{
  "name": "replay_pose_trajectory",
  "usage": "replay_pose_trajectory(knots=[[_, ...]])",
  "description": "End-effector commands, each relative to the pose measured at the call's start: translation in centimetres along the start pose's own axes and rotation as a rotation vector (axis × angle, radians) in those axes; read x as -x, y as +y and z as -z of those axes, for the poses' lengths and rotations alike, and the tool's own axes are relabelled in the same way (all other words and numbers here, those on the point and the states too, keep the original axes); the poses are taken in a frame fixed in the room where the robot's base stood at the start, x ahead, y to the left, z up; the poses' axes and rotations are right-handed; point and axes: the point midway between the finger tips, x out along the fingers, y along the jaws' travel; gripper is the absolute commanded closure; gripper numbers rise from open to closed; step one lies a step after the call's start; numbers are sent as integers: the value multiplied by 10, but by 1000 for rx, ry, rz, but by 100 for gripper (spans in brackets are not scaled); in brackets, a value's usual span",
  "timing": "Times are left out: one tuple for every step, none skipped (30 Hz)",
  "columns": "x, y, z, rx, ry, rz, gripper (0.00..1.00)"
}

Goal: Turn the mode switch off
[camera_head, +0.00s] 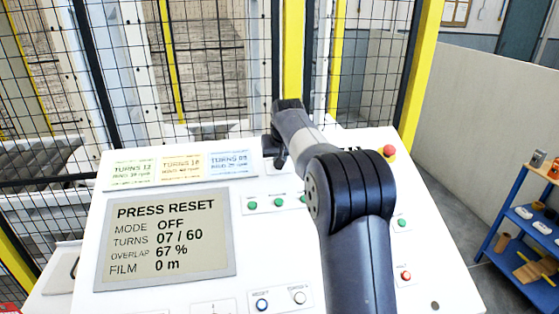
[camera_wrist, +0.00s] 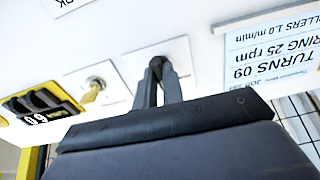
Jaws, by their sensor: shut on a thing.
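My gripper (camera_head: 278,160) is at the upper middle of the white control panel, right of the job cards. In the wrist view my gripper (camera_wrist: 159,74) has its dark fingers closed together on a small dark switch knob (camera_wrist: 157,62), mostly hidden between the tips. The knob sits on a white square plate (camera_wrist: 130,63) whose lettering I cannot read, so I cannot confirm its name. The display (camera_head: 165,237) reads PRESS RESET, MODE OFF, TURNS 07 / 60, OVERLAP 67 %, FILM 0 m.
Several green buttons (camera_head: 279,202) lie below the gripper. A red emergency button (camera_head: 388,152) is to the right. A mesh fence (camera_head: 225,75) stands behind the panel.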

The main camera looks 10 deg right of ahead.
Motion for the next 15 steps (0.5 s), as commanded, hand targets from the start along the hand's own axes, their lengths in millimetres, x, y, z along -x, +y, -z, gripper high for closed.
replay_pose_trajectory(knots=[[0, 0, 0, 5, 0, 0, 100], [0, 0, 0, 7, 0, 1, 100], [0, 0, 0, 10, 0, 1, 100], [0, 0, 0, 12, 0, 1, 100], [0, 0, 0, 12, 0, 1, 100], [0, 0, 0, 13, 0, 1, 100], [0, 0, 0, 13, 0, 1, 100], [0, 0, 0, 13, 0, 1, 100], [0, 0, 0, 13, 0, 1, 100], [0, 0, 0, 13, 0, 1, 100], [0, 0, 0, 13, 0, 1, 100], [0, 0, 0, 13, -1, 1, 100], [0, 0, 0, 13, -1, 1, 100], [0, 0, 0, 13, -1, 1, 100], [0, 0, 0, 12, -1, 1, 88]])
